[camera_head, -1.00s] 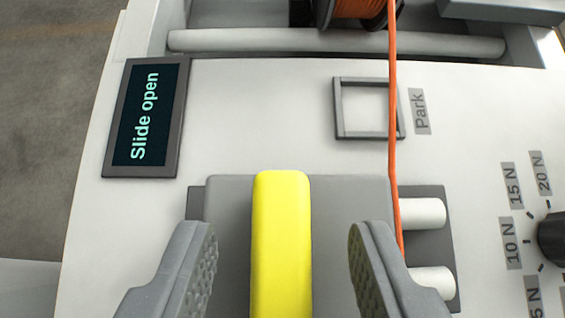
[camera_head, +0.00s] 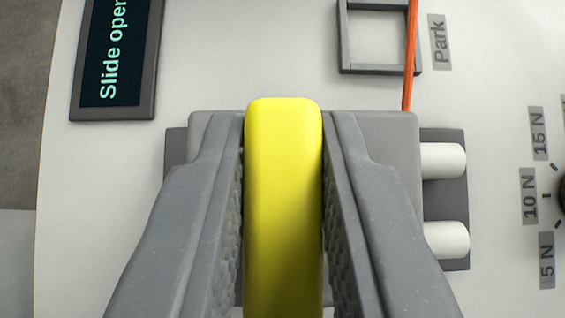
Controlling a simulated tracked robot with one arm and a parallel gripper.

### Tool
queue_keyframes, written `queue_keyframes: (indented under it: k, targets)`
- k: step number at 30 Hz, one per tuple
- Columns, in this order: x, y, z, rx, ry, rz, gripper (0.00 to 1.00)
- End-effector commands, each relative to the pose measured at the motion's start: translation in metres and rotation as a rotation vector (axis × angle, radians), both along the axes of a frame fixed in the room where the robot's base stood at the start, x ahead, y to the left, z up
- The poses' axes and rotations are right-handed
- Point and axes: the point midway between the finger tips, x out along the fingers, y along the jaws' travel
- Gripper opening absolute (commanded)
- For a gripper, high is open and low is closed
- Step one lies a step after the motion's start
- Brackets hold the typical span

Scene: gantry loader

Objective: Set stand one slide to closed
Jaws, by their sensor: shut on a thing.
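The slide's yellow handle (camera_head: 284,180) stands upright on a grey slide block (camera_head: 385,135) in the middle of the view. My gripper (camera_head: 284,165) is shut on the handle, with one textured finger against each side. The fingers hide much of the block. A dark display (camera_head: 115,60) at the upper left reads "Slide open", its last letter partly cut off at the top edge. Two white rods (camera_head: 443,161) show at the block's right side, over a darker grey base plate.
A square grey frame (camera_head: 345,45) marked "Park" sits at the top, with an orange cable (camera_head: 411,60) passing its right side. A dial with force labels (camera_head: 529,195) is at the right edge. The white panel between the display and the frame is clear.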

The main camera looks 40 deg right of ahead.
Motion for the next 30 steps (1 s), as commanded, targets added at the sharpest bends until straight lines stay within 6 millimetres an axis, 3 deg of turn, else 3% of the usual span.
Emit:
queue_keyframes:
  k: [10,20,21,22,30]
  targets:
    - [-0.027,-0.038,-0.001,0.001,-0.003,-0.004,0.00]
    - [-0.030,-0.042,0.000,-0.001,0.002,-0.004,0.00]
    - [-0.030,-0.042,0.000,-0.001,0.002,-0.004,0.29]
    - [-0.030,-0.042,0.000,-0.001,0.002,-0.004,0.37]
    - [-0.029,-0.040,0.000,0.000,0.000,-0.001,0.40]
